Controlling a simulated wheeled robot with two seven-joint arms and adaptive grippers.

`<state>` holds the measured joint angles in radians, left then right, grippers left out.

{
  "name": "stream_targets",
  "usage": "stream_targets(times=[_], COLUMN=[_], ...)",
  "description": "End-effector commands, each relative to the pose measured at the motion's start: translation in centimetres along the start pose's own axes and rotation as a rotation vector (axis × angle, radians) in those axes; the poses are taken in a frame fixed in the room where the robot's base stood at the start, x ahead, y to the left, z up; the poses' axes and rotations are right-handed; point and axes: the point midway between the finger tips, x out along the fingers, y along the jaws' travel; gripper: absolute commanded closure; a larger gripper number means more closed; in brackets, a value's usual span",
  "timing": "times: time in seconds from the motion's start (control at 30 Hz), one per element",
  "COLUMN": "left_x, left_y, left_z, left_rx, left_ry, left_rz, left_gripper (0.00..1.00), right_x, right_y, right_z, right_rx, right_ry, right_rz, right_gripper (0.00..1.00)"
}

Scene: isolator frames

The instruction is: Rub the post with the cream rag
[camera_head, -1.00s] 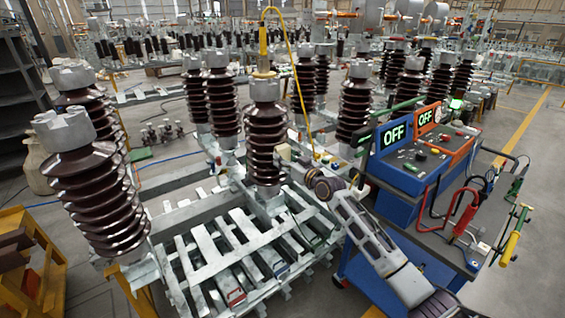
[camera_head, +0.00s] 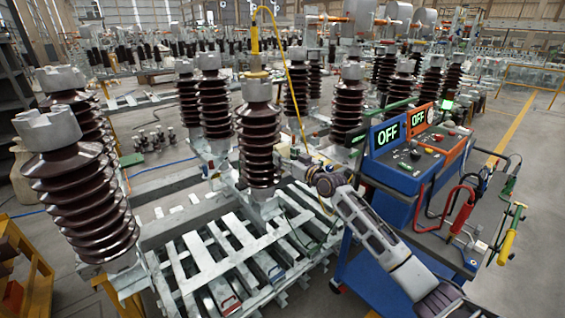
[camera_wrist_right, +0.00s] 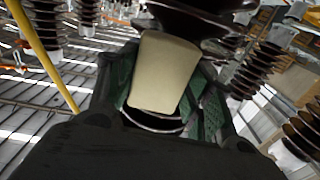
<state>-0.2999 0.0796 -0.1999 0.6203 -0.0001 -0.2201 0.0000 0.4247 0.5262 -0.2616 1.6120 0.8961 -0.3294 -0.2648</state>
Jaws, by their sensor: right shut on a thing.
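The post (camera_head: 259,140) is a brown ribbed insulator with a grey metal cap, standing upright on the slatted metal frame in the head view. Its dark ribs (camera_wrist_right: 205,18) cross the top of the right wrist view. My right gripper (camera_head: 300,162) is just right of the post's lower ribs. In the right wrist view its green-lined fingers are shut on the cream rag (camera_wrist_right: 163,72), a pale folded pad. The rag's far edge overlaps the lowest visible rib; I cannot tell whether it touches. My left gripper is not in view.
A blue cart (camera_head: 395,180) with panels reading OFF stands to the right. Other ribbed insulators (camera_head: 80,205) surround the post. Grey floor (camera_head: 520,150) is open at far right.

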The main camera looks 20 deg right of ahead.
Motion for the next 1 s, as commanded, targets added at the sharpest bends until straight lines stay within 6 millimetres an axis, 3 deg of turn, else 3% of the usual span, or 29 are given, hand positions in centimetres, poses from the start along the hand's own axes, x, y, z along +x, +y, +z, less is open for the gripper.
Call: stream_targets(times=[0.2, 0.57, 1.0], left_x=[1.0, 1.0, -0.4], left_y=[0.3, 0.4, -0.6], left_z=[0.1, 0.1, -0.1], left_rx=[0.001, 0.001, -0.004], left_ry=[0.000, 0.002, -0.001], left_rz=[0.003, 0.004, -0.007], left_gripper=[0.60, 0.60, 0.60], right_x=[-0.1, -0.1, 0.1], right_y=[1.1, 1.1, 1.1], right_z=[0.1, 0.0, -2.0], right_rx=[-0.002, -0.001, -0.001], right_ry=[0.000, 0.000, -0.001], right_rz=[0.003, 0.002, 0.002], right_gripper=[0.68, 0.68, 0.68])
